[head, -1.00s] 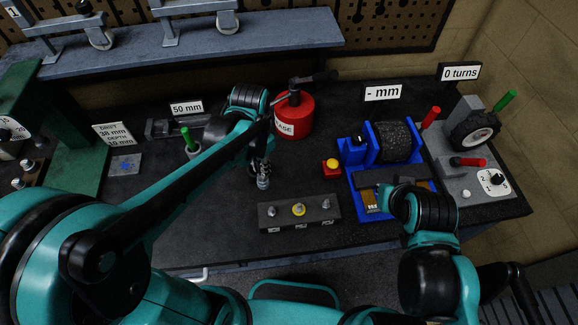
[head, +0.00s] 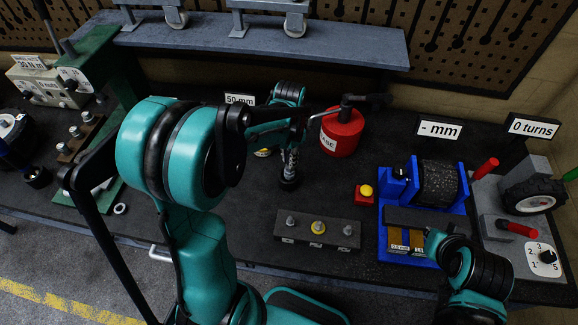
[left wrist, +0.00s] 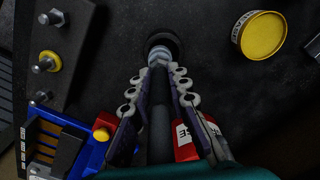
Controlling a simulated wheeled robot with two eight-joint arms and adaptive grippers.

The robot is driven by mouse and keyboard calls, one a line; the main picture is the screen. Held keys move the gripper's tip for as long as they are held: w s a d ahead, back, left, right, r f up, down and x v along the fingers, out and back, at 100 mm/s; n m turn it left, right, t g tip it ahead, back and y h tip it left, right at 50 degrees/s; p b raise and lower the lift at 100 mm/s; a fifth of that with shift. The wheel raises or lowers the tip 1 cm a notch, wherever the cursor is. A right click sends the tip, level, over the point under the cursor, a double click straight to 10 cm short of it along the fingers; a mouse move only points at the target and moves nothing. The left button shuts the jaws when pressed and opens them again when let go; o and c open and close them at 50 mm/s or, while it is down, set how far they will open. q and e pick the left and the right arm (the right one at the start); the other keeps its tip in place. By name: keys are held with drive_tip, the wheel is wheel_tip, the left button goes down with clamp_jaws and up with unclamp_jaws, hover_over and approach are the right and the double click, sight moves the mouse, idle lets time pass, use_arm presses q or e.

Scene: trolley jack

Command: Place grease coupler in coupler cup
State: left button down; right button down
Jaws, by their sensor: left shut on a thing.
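My left gripper (head: 291,158) is shut on the grease coupler (left wrist: 158,58), a metal fitting on the end of a dark hose. In the left wrist view the hose runs between the two fingers (left wrist: 158,100) and the silver coupler tip points away from them. The tip is at a round black cup (left wrist: 162,38), which also shows in the head view (head: 289,184) right below the gripper. I cannot tell how far the tip is inside the cup. Of my right arm only links show at the lower right, not its fingers.
A red grease pump (head: 341,133) stands behind the gripper. A yellow-topped tin (left wrist: 262,35) is close to the cup. A dark block with several fittings (head: 318,229) lies in front, with a red box with a yellow button (head: 365,193) and a blue fixture (head: 384,235) to the right.

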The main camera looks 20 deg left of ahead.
sight(289, 175)
use_arm(q)
drive_tip(key=shift+w+a+f, duration=0.2)
drive_tip(key=shift+a+f, duration=0.1)
drive_tip(key=shift+f, duration=0.15)
drive_tip(key=shift+f+b, duration=0.45)
drive_tip(key=shift+f, duration=1.35)
drive_tip(key=c, duration=1.9)
unclamp_jaws()
drive_tip(key=shift+f, duration=0.2)
drive_tip(key=o, duration=0.5)
drive_tip(key=shift+c, duration=0.2)
drive_tip(key=shift+r, duration=0.2)
